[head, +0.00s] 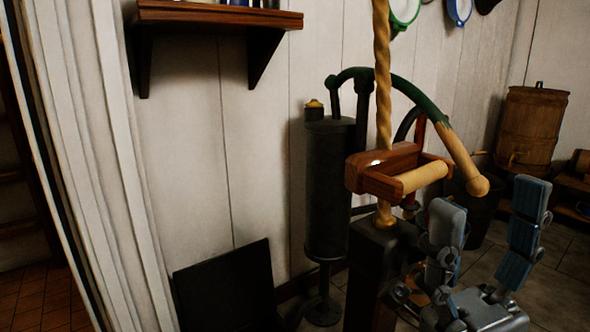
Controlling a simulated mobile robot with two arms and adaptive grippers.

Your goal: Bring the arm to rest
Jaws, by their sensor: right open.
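My right gripper (490,206) is at the lower right of the head view. Its two fingers with blue pads point upward and stand wide apart. Nothing is held between them; dark floor and a dark bucket show behind. The left finger is close in the picture to a black post with a wooden handle piece; I cannot tell the true gap. My left gripper is not in view.
A twisted gold-coloured pole (383,75) rises through a reddish wooden frame (376,176). Behind it stands a dark cylindrical pump (328,185) with a curved handle. A barrel (532,128) stands at the back right. A wooden shelf (215,16) juts from the wall.

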